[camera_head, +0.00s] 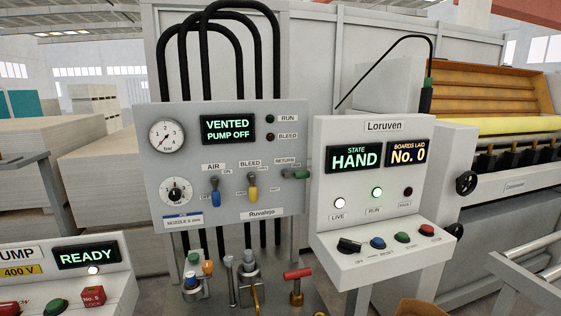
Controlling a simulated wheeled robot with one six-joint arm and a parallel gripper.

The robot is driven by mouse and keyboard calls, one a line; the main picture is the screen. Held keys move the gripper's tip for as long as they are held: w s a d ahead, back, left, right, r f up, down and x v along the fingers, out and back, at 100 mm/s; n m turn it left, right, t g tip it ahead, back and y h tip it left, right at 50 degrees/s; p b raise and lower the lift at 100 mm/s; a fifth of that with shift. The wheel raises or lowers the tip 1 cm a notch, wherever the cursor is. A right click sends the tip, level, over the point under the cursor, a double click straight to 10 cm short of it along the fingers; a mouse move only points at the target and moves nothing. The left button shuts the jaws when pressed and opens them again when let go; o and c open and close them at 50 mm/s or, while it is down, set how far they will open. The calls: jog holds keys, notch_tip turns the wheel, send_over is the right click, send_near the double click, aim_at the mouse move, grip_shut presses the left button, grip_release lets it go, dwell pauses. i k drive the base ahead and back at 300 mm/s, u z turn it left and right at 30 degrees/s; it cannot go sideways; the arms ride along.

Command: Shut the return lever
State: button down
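The return lever (297,174) is a small green handle on the right side of the grey Ruvalejo panel (285,205), just below the "RETURN" label. It lies roughly level, its green grip pointing right. The small position marks beside it are too small to read. Left of it on the same panel are a blue AIR lever (215,191), hanging down, and a yellow BLEED lever (252,188), also roughly upright. The panel display (228,129) reads "VENTED PUMP OFF".
The Loruven box (329,215) stands close right of the lever, jutting forward with a knob and buttons; its display reads "HAND". Below the panel are several valves, one with a red handle (298,274). A pump box (35,270) reading "READY" is at lower left. Black hoses (240,60) rise behind the panel.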

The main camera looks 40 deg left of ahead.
aim_at(303, 174)
jog(key=u, duration=0.9)
jog(key=i, duration=1.1)
jog(key=u, duration=0.85)
